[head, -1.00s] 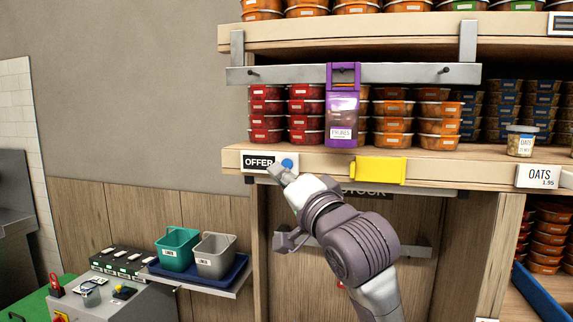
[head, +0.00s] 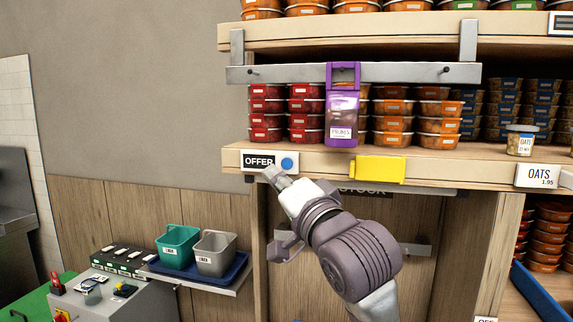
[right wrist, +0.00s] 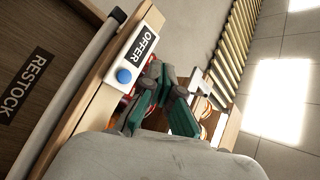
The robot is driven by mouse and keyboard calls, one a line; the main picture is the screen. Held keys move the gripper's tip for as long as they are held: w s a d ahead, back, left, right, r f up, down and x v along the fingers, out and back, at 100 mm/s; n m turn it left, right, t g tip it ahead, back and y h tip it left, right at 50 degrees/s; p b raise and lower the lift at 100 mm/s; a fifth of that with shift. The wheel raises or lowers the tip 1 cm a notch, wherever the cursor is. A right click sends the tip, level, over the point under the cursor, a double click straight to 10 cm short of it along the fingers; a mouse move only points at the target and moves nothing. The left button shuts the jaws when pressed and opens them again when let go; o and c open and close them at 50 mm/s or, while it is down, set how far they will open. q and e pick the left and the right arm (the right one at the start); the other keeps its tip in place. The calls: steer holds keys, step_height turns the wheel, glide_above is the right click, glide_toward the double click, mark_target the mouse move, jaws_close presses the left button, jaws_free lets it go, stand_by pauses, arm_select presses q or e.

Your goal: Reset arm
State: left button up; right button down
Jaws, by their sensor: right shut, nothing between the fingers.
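My right gripper (head: 273,174) is in front of the shelf edge, just below the OFFER sign (head: 259,161) and its round blue button (head: 287,164). In the right wrist view my right gripper (right wrist: 161,76) has its green fingers angled together at the tips, with nothing held. The OFFER sign (right wrist: 146,43) and the blue button (right wrist: 124,76) show just left of the fingers there. I cannot tell the exact gap between the fingertips and the shelf edge. My left gripper is not in view.
A purple-framed PRUNES dispenser (head: 342,118) hangs from a metal rail before stacked tubs. A yellow block (head: 377,170) sits on the shelf edge. A teal bin (head: 178,247) and a grey bin (head: 215,253) stand on a side tray. Bare wall (head: 140,95) is at upper left.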

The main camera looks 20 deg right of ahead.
steer(key=shift+s+a+p, duration=0.2)
steer(key=shift+s+a, duration=0.35)
steer(key=shift+s, duration=0.25)
steer(key=shift+s+a+p, duration=0.25)
steer(key=shift+s+a, duration=0.25)
steer(key=shift+s, duration=0.3)
steer(key=shift+s+a+p, duration=0.2)
steer(key=shift+s+a, duration=0.35)
steer(key=shift+s, duration=0.25)
